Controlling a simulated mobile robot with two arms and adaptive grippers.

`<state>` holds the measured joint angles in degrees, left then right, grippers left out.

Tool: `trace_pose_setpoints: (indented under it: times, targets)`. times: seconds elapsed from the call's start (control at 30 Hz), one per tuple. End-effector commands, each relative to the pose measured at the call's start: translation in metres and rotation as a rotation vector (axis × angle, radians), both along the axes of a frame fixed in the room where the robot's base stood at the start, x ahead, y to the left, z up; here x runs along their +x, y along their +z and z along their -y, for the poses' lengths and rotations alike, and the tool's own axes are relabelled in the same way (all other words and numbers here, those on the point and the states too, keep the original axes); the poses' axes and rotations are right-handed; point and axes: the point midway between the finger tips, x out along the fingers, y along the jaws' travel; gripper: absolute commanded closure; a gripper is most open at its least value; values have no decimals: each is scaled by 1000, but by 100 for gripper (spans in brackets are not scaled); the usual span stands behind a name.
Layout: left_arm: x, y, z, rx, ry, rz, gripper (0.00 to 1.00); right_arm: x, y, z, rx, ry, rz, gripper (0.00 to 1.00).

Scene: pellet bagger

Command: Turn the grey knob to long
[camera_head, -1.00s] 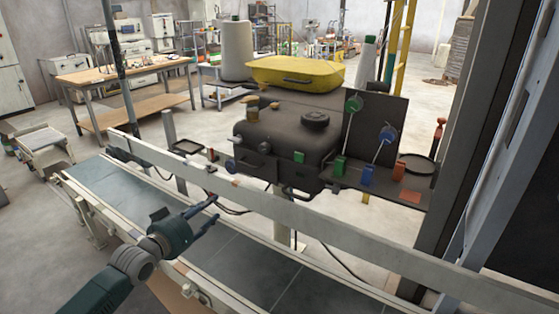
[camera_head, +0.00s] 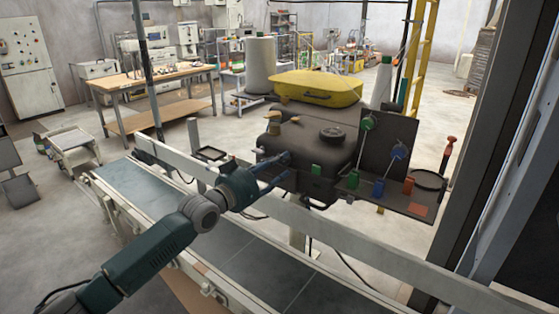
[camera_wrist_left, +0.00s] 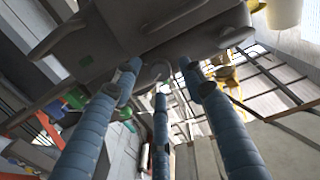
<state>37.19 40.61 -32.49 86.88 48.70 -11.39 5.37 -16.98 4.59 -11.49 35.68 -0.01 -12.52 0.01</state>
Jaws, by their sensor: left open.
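The dark machine (camera_head: 312,133) stands behind the conveyor, with a round black cap on top and a green block on its front edge. My left gripper (camera_head: 276,172) is open, its blue-grey fingers reaching to the machine's front face. The fingers and hand cover the part of that face where grey knobs sit, so I cannot make out the grey knob or its setting in the head view. My right gripper is not in view.
A conveyor (camera_head: 255,262) with a pale side rail (camera_head: 340,238) runs in front of the machine. A panel with green and blue levers (camera_head: 385,145) stands at its right. A yellow lid (camera_head: 318,88) lies behind. A dark post (camera_head: 480,190) stands at the right.

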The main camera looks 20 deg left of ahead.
Motion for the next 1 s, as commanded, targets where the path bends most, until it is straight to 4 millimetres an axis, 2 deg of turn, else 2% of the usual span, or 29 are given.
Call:
trace_pose_setpoints:
  times: [0.13, 0.43, 0.63, 1.0]
  targets:
    - [10, 0, 4, 0, 1, 0, 58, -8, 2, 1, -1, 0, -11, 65]
    - [12, -1, 4, 1, 1, 0, 58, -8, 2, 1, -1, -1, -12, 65]
    - [11, -1, 4, 1, 1, -1, 98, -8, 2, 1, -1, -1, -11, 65]
    - [11, -1, 4, 40, 1, 14, 100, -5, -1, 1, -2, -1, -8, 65]
